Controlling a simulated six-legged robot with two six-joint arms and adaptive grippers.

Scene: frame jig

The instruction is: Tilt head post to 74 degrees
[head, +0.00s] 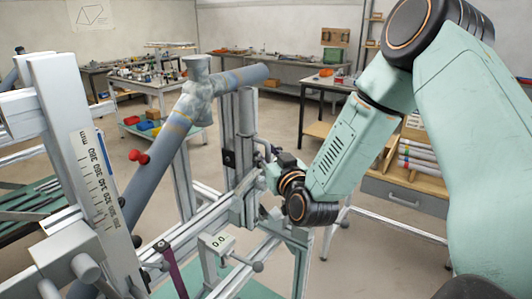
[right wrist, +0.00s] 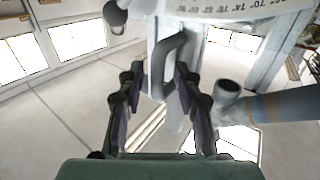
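My right gripper (right wrist: 160,78) is open, with its two dark fingers on either side of a grey loop handle (right wrist: 178,55) in the right wrist view. I cannot tell whether the pads touch the handle. A pale curved angle scale (right wrist: 245,8) with numbers in the 70s crosses the top of that view. In the head view my right gripper (head: 263,160) is at the far side of the metal upright, its fingers partly hidden. That upright, probably the head post (head: 240,130), stands behind the lugged joint of blue-grey tubes (head: 197,90). My left gripper is not in view.
A small display (head: 218,241) reads about 0.0. A blue-grey tube (right wrist: 285,106) lies right of my fingers. Benches (head: 160,85) stand behind on open floor.

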